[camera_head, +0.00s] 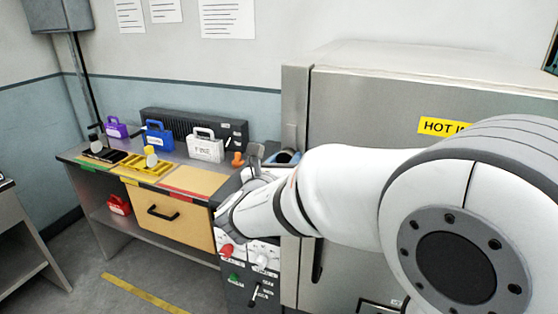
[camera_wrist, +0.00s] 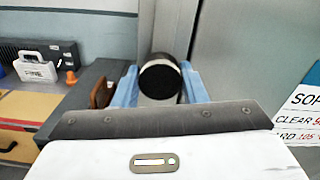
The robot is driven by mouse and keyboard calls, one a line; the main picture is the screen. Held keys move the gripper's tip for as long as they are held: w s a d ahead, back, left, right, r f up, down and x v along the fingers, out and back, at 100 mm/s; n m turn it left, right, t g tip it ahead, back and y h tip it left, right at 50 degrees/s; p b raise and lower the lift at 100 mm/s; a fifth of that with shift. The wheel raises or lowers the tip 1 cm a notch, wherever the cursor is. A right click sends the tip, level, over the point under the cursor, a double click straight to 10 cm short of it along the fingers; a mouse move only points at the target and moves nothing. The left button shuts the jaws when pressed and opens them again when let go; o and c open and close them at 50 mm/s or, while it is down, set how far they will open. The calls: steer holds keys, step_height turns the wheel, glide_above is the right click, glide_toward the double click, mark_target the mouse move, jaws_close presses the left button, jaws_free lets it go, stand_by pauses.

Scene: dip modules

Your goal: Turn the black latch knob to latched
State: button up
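On the front panel (camera_head: 248,270) in the head view, a small black lever-like knob (camera_head: 254,294) sits low, between labels too small to read. It appears to be the latch knob; its exact setting is unclear. My gripper (camera_head: 250,165) is above the panel's upper end, apart from this knob. Its finger gap is not clearly visible. In the wrist view, my gripper's grey front plate shows at the bottom, and the knob does not show. A black-ended cylinder (camera_wrist: 160,79) lies ahead, between blue sides (camera_wrist: 195,84).
A red knob (camera_head: 226,250), a white knob (camera_head: 262,260) and a green button (camera_head: 234,277) share the panel. The steel cabinet (camera_head: 380,110) stands right. The bench (camera_head: 180,152) at left carries coloured cases. My arm crosses before the cabinet.

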jaws_close()
steer(key=shift+a, duration=0.3)
steer(key=shift+d, duration=0.25)
steer(key=shift+a+f, duration=0.1)
steer(key=m+b, duration=1.7)
steer(key=b, duration=1)
steer(key=shift+m, duration=0.3)
steer(key=shift+r+b, duration=0.2)
steer(key=shift+b, duration=0.2)
